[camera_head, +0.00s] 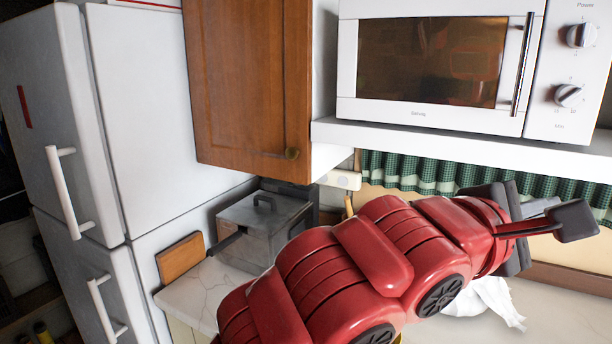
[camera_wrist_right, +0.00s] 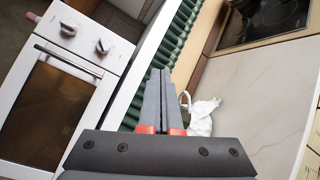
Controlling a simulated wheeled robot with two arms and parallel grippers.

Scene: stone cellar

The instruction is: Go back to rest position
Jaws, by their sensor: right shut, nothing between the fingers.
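My red right arm reaches from the bottom middle of the head view up to the right. Its right gripper (camera_head: 545,206) is in front of the green curtain, below the microwave, and partly hidden behind its dark wrist parts. In the right wrist view the two grey fingers of the right gripper (camera_wrist_right: 160,72) lie together, with nothing between them. My left gripper is in neither view.
A white microwave (camera_head: 433,110) stands on a shelf just above the right gripper. A wooden cabinet (camera_head: 240,80), a fridge (camera_head: 150,100) and a metal box (camera_head: 262,225) are left. A crumpled white cloth (camera_wrist_right: 203,117) lies on the counter (camera_wrist_right: 262,95), otherwise largely clear there.

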